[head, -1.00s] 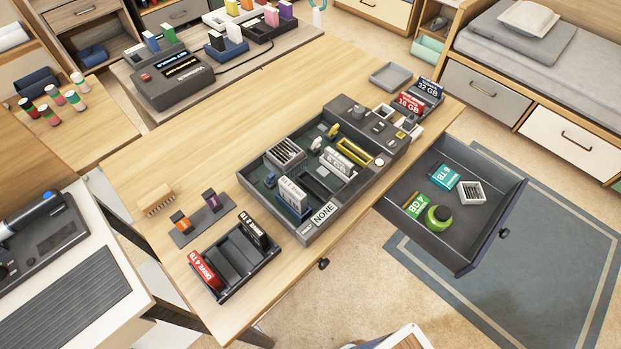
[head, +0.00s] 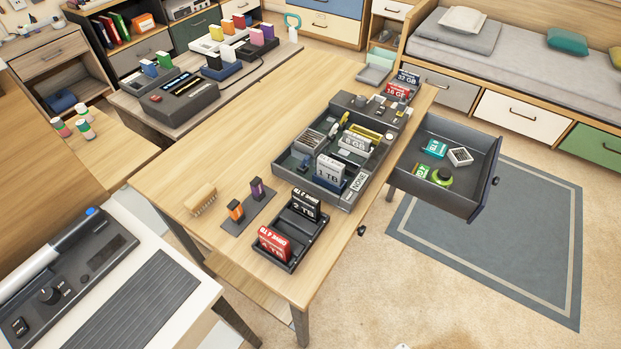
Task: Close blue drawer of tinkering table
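The tinkering table (head: 320,95) is a long wooden table running across the middle of the head view. A dark blue-grey drawer (head: 468,207) is pulled out from its right side, towards the far end. The drawer has a dark round knob (head: 494,181) on its front. Inside it lie a teal card (head: 436,149), a small white-grey vented block (head: 460,157), a round green item (head: 441,177) and a green card (head: 422,171). A second dark knob (head: 361,230) sits on the table's near right side, where no drawer sticks out. My gripper is not in view.
A dark computer tray (head: 345,200) and a drive rack (head: 290,265) stand on the tabletop. A blue-grey rug (head: 510,240) lies on open floor below the drawer. A bed (head: 510,60) with drawers stands behind. A white desk (head: 190,295) is at left.

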